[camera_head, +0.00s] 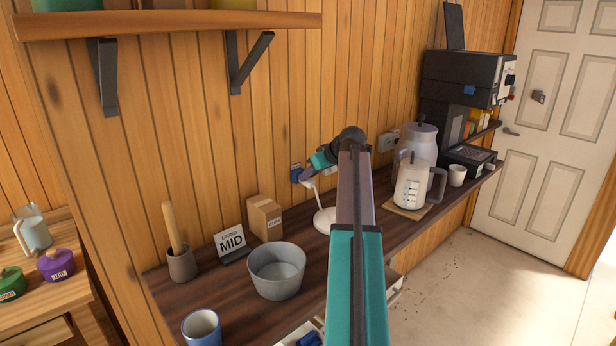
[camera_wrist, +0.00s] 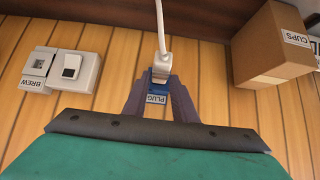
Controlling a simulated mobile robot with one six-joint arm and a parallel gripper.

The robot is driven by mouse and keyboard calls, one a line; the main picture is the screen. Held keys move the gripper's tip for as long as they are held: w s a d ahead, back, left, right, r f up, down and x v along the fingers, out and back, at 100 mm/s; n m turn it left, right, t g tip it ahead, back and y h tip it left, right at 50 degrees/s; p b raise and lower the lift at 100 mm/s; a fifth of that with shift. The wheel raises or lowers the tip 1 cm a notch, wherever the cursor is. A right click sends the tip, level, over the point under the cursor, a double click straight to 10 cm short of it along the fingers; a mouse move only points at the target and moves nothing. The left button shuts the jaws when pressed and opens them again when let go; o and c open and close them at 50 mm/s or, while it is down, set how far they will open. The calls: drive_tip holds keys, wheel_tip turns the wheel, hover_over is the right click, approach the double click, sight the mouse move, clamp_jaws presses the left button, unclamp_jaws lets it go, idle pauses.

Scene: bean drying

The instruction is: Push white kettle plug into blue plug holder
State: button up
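The white kettle plug (camera_wrist: 161,66) is between my gripper's fingertips (camera_wrist: 159,80), and its white cord runs to the top of the wrist view. My gripper (camera_head: 307,174) is shut on the plug, close to the wall. The blue plug holder (camera_wrist: 156,97), labelled PLUG, is on the wall directly behind the plug; it also shows in the head view (camera_head: 295,172). The plug overlaps the holder in the wrist view; I cannot tell how deep it sits. In the head view the cord (camera_head: 313,190) hangs down toward a round white base (camera_head: 325,221) on the counter.
A cardboard box (camera_head: 264,217) labelled CUPS stands on the counter left of the holder. A BREW switch (camera_wrist: 62,70) is on the wall beside it.

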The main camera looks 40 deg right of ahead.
drive_tip(key=o, duration=0.3)
drive_tip(key=shift+f, duration=0.1)
drive_tip(key=shift+s, duration=0.15)
drive_tip(key=p+v, duration=0.1)
drive_tip(key=v, duration=0.6)
drive_tip(key=shift+p, duration=0.3)
idle(0.8)
drive_tip(key=shift+d, duration=0.1)
